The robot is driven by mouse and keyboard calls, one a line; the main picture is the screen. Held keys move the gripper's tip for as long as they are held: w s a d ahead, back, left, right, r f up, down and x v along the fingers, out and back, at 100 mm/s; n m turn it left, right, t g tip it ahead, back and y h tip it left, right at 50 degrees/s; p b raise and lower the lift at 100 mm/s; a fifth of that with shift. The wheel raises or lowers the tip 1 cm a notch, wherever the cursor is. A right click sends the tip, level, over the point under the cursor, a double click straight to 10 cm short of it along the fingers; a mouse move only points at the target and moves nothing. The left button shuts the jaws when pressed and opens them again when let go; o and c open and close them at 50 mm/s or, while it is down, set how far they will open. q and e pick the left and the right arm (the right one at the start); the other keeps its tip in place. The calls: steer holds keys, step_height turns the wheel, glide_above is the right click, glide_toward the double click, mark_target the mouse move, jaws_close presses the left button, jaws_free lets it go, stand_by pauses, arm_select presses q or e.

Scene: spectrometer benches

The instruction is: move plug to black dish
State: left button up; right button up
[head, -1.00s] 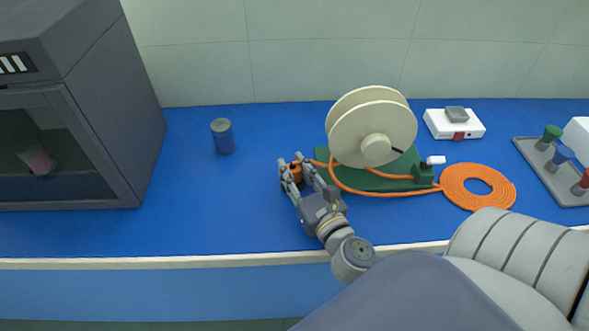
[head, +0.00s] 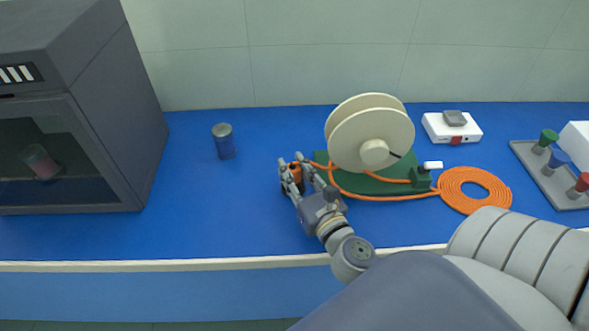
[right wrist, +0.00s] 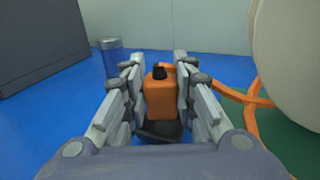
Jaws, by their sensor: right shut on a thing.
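The orange plug (right wrist: 160,98), with a black tip on top, is upright between the fingers of my right gripper (right wrist: 158,88). In the head view the plug (head: 296,173) is partly hidden by the fingers of my right gripper (head: 301,173), which are shut on it. A black dish (right wrist: 160,131) shows directly below the plug in the right wrist view; I cannot tell whether the plug touches it. An orange cable (head: 355,193) runs from beside the plug past the reel. My left gripper is not in view.
A cream reel (head: 362,138) on a green base (head: 385,186) stands just right of the gripper. A blue jar (head: 224,147) stands to the left. Coiled orange cable (head: 457,178) lies at right.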

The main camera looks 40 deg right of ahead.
stand_by(0.4)
steer(key=shift+f+b, duration=0.6)
steer(key=shift+f, duration=0.2)
stand_by(0.3)
steer(key=o, duration=0.8)
